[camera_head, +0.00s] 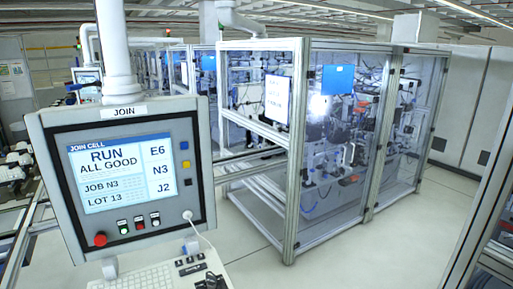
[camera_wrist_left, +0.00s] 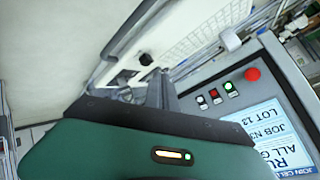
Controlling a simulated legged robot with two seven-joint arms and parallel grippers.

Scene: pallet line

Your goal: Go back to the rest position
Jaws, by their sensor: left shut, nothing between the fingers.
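My left gripper (camera_wrist_left: 156,88) shows in the left wrist view as grey fingers beyond my green and dark wrist housing. It is shut and empty. Beyond the fingers are a pale shelf with a keyboard and the edge of a grey control panel (camera_wrist_left: 190,88). I cannot tell how far the fingers are from them. In the head view no gripper is clearly visible; a small dark shape at the bottom edge is too cut off to name. My right gripper is in neither view.
The JOIN panel (camera_head: 45,125) stands close at left, its screen (camera_head: 118,172) reading "RUN ALL GOOD". A red button (camera_head: 100,239) is below it. The keyboard (camera_head: 140,279) is underneath. A glazed machine cell (camera_head: 292,160) stands behind; floor (camera_head: 400,240) is clear at right.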

